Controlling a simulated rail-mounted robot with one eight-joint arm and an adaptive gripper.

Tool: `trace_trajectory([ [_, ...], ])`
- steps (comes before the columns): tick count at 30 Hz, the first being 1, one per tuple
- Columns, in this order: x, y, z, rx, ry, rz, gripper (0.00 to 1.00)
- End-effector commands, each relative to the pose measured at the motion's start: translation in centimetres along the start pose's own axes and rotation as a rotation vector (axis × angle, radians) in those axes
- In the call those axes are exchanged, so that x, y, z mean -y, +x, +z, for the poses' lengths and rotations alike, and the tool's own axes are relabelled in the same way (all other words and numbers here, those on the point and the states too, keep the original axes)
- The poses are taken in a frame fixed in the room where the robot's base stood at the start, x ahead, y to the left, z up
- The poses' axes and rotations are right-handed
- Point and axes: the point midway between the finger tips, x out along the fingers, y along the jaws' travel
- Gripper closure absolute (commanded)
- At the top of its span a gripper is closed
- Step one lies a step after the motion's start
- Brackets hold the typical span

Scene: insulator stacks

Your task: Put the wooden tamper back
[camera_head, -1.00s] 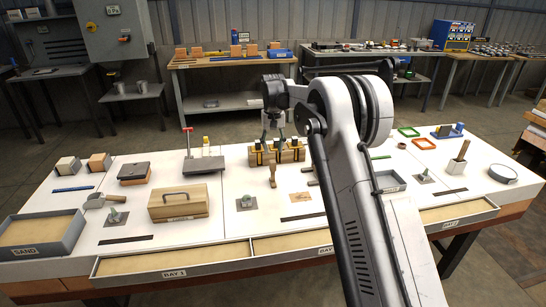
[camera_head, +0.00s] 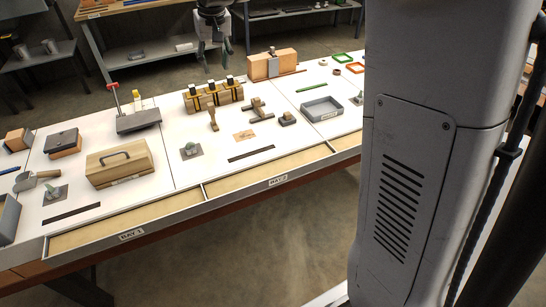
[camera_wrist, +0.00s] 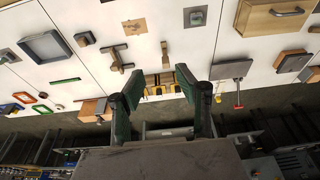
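A small upright wooden tool with a narrow handle (camera_head: 213,120), which looks like the wooden tamper, stands on the white bench; it also shows in the wrist view (camera_wrist: 165,54). A T-shaped wooden piece (camera_head: 258,109) lies to its right and appears in the wrist view (camera_wrist: 117,59); I cannot tell for certain which is the tamper. A tan marked card (camera_head: 244,135) lies in front of them. My gripper (camera_head: 216,58) hangs over the bench's back edge, above and behind the tools. In the wrist view its fingers (camera_wrist: 158,76) are spread, empty and touching nothing.
Wooden blocks with black and yellow clamps (camera_head: 213,95) stand behind the upright tool. A wooden box with a handle (camera_head: 119,163) sits left, a grey tray (camera_head: 322,110) right. Shallow bays (camera_head: 130,229) line the front edge. My own arm covers the right side.

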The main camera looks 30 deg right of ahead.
Motion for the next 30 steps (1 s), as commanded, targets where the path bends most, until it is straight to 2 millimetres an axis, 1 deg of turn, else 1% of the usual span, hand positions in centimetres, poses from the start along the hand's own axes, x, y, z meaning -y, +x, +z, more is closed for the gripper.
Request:
trace_trajectory([
  [1, 0.0, -1.0, 1.6, -0.015, -0.001, 0.000, 0.68],
  [5, -0.1, -3.0, 5.1, -0.057, -0.002, -0.001, 0.68],
  [6, -0.1, -3.5, 6.2, -0.069, -0.003, -0.001, 0.68],
  [8, -0.1, -4.2, 8.0, -0.089, -0.004, -0.001, 0.68],
  [12, -0.2, -5.5, 12.2, -0.134, -0.005, -0.002, 0.68],
  [14, -0.2, -5.8, 14.0, -0.153, -0.006, -0.002, 0.68],
  [15, -0.2, -6.0, 15.2, -0.166, -0.007, -0.002, 0.68],
  [19, -0.3, -6.2, 19.2, -0.208, -0.008, -0.002, 0.68],
  [23, -0.4, -6.0, 23.2, -0.250, -0.010, -0.003, 0.68],
  [27, -0.5, -5.2, 27.4, -0.295, -0.012, -0.003, 0.68],
  [30, -0.5, -4.3, 30.1, -0.325, -0.013, -0.003, 0.68],
])
